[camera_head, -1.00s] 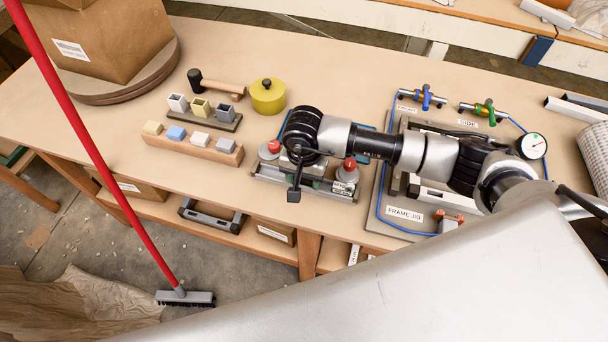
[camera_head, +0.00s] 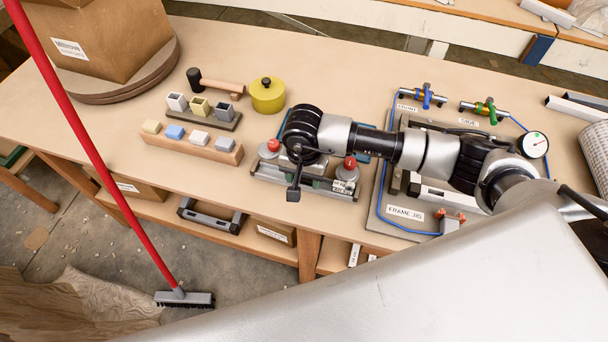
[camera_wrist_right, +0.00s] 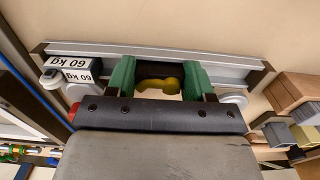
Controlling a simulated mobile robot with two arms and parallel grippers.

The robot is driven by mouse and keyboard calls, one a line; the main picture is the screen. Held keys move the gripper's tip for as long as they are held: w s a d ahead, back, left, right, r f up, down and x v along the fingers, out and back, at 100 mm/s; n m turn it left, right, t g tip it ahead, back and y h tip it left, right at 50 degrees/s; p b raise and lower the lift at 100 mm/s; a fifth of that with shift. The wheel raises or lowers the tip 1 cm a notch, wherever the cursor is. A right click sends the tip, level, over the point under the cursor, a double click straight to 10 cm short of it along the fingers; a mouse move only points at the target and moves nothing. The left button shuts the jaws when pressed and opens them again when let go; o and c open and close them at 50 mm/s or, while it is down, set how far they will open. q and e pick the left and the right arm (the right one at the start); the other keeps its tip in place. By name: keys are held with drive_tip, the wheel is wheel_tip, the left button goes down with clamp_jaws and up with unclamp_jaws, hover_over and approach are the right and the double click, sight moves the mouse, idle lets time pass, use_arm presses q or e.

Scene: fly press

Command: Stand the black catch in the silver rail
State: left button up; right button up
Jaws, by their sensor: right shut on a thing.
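My right gripper (camera_wrist_right: 160,80) has two green fingers, shut on the black catch (camera_wrist_right: 155,70). A yellow rounded piece shows between the fingers, against the catch. The silver rail (camera_wrist_right: 225,68) runs across behind the fingers in the right wrist view, with dark end pieces. The catch is at the rail's near side; I cannot tell whether it is seated in the rail or just above it. In the head view my right wrist covers the catch and most of the gripper over the rail fixture (camera_head: 268,176). My left gripper is not in view.
Red knobs (camera_head: 350,163) rise near my wrist. The frame jig (camera_head: 405,211) lies to the right. The table's front edge is close.

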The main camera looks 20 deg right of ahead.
drive_tip(key=shift+s+f, duration=0.15)
drive_tip(key=shift+f, duration=0.1)
